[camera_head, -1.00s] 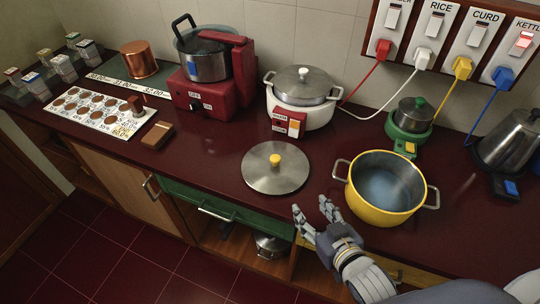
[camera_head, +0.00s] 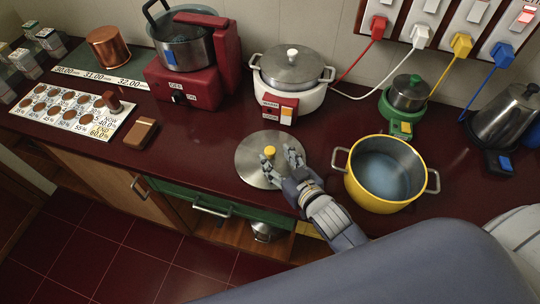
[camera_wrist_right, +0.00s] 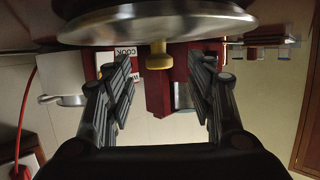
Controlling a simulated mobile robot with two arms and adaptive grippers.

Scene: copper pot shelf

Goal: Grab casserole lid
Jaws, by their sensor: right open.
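The casserole lid (camera_head: 258,149) is a round steel disc with a yellow knob (camera_head: 271,180). It lies flat on the dark red counter, left of the yellow casserole pot (camera_head: 387,173). My right gripper (camera_head: 280,156) is open over the right part of the lid, close to the knob. In the right wrist view the picture is upside down: the lid (camera_wrist_right: 160,22) shows along the top, and its knob (camera_wrist_right: 159,56) lies between the two spread fingers (camera_wrist_right: 160,70), apparently touching neither. My left gripper is not in view.
A white rice cooker (camera_head: 291,81) stands behind the lid, and a red stove (camera_head: 191,80) with a steel pot is at the back left. A green cooker (camera_head: 405,101) and a kettle (camera_head: 502,115) stand at the right.

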